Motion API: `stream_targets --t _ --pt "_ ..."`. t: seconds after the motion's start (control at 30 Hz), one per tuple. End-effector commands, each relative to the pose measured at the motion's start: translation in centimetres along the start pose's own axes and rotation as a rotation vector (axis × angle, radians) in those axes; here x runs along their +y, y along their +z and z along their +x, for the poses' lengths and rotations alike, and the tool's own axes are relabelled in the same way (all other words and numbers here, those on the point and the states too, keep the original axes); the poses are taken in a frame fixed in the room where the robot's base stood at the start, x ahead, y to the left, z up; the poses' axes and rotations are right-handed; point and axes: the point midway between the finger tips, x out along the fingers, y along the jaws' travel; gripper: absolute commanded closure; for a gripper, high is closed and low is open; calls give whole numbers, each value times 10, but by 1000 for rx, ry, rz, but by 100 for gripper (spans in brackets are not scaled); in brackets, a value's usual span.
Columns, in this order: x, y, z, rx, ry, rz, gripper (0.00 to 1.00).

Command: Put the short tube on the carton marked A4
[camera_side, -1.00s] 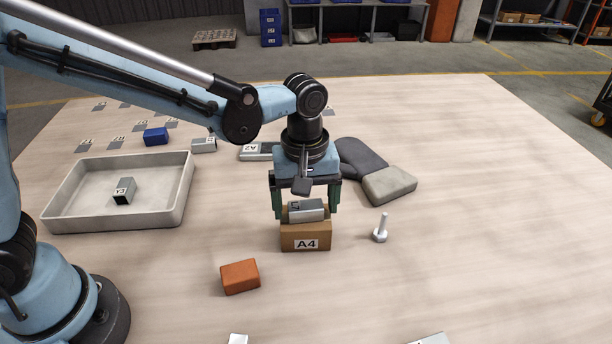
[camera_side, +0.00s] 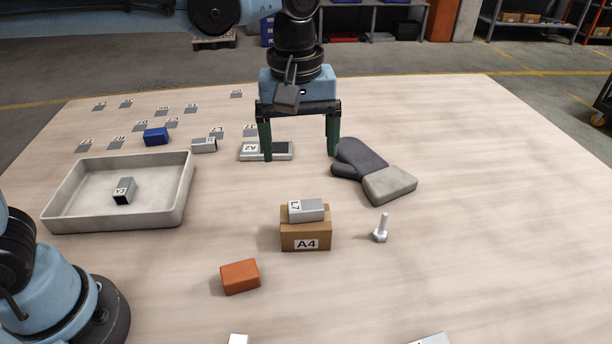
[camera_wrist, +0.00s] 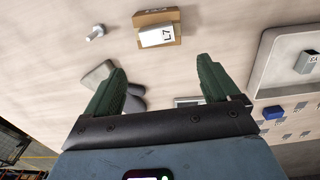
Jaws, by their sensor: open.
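The short tube (camera_side: 307,210), a grey metal piece marked L7, lies on top of the brown carton marked A4 (camera_side: 306,238). In the wrist view the tube (camera_wrist: 157,36) also rests on the carton (camera_wrist: 152,17). My gripper (camera_side: 299,155) is open and empty. It is above and behind the carton, clear of the tube. In the wrist view the gripper's green fingers (camera_wrist: 162,80) are spread with nothing between them.
A tray (camera_side: 180,205) holding a dark-faced tube (camera_side: 124,190) stands at left. A piece marked A2 (camera_side: 252,151) and a blue block (camera_side: 156,136) lie farther back.

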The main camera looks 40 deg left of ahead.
Motion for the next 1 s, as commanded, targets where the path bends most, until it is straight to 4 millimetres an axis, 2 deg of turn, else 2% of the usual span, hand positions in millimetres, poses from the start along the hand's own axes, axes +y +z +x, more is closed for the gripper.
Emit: stream_targets --t 0.27,0.4,0.6,0.8,1.0 --pt "-68 -29 3 148 164 264 11" --pt "-106 -38 13 278 219 425 11" --pt "-147 -46 33 463 231 620 11" --pt "-164 -48 44 560 213 718 11" --pt "-166 -49 45 573 210 733 11"
